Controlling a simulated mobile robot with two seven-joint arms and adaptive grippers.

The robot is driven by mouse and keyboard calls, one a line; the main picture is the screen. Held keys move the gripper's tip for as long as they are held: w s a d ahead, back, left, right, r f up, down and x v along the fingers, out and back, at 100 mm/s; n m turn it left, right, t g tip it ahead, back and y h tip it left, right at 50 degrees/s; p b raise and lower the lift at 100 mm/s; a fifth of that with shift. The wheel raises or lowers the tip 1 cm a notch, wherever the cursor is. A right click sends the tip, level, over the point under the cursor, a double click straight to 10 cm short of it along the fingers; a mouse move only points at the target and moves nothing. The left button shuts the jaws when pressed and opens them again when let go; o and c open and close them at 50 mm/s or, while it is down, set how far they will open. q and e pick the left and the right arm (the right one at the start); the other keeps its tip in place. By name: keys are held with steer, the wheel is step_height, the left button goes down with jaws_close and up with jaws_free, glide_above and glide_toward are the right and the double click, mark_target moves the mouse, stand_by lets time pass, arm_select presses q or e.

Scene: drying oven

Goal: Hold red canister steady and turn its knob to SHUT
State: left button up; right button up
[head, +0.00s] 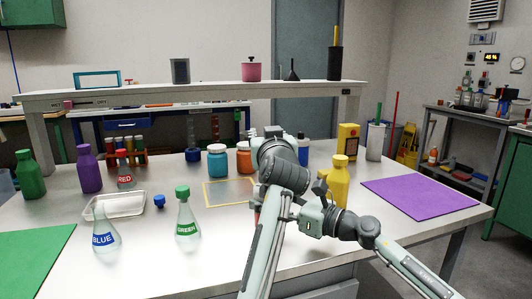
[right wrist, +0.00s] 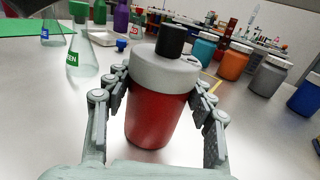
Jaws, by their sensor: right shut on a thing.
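The red canister (right wrist: 160,118) stands upright in the right wrist view, with a pale grey lid (right wrist: 165,72) and a black knob (right wrist: 173,41) on top. No marking on the knob can be read. My right gripper (right wrist: 162,92) has one finger on each side of the canister and is shut on its body. In the head view my arms cover most of the canister and my right gripper. My left arm (head: 284,176) reaches up across the middle of the table there. Its gripper cannot be made out clearly, and it does not show in the right wrist view.
A green-labelled flask (head: 187,222) and a blue cap (head: 159,201) stand left of the arms. A teal jar (head: 217,163) and an orange jar (head: 244,160) stand behind. A yellow bottle (head: 338,186) is close on the right. The purple mat (head: 418,195) is bare.

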stand_by(0.4)
steer(key=o, duration=1.3)
